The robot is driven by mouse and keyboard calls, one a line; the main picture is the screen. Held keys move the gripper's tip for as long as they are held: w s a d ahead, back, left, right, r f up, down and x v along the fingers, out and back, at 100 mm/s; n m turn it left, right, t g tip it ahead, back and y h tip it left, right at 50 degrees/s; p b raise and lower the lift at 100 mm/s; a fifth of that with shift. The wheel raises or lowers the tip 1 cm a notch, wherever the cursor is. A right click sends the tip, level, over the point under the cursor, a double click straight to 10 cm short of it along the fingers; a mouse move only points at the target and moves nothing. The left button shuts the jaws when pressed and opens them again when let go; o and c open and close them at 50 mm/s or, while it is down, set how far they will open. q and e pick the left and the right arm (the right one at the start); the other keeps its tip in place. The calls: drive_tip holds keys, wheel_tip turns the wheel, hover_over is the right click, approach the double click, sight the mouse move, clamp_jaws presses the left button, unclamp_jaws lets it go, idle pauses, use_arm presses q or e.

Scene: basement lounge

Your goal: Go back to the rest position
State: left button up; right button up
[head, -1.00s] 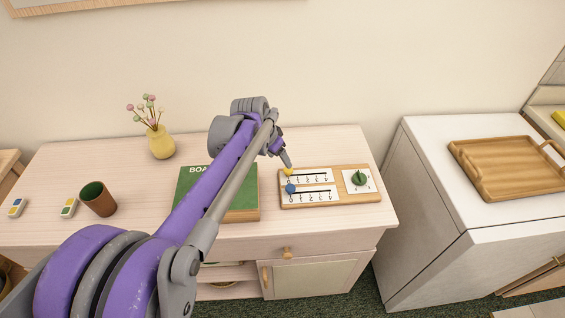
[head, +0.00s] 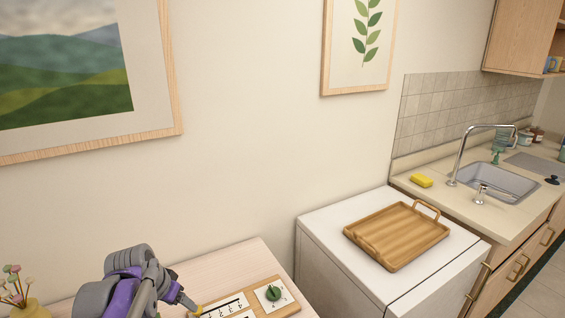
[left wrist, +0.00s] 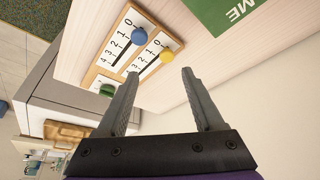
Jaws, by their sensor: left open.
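My left gripper (left wrist: 160,95) is open and empty in the left wrist view, its two fingers apart over the pale wooden cabinet top. In the head view my left arm comes in at the lower left, and its gripper (head: 190,302) is beside the scoring board (head: 266,304). My right gripper is in neither view.
A wooden tray (head: 397,236) lies on the white appliance (head: 330,235) at the right. Beyond it is a counter with a sink (head: 495,183) and a yellow sponge (head: 421,180). A vase of flowers (head: 28,309) stands at lower left.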

use_arm(q)
drive_tip(key=s+d+f+n+p, duration=0.1)
drive_tip(key=s+d+f, duration=0.2)
drive_tip(key=s, duration=0.7)
drive_tip(key=s+d+f+n+t+p, duration=0.1)
drive_tip(key=s+d+f, duration=0.2)
drive_tip(key=s+d, duration=0.5)
drive_tip(key=shift+s+d+f+y, duration=0.2)
drive_tip(key=shift+s+y, duration=0.2)
drive_tip(key=shift+s, duration=0.55)
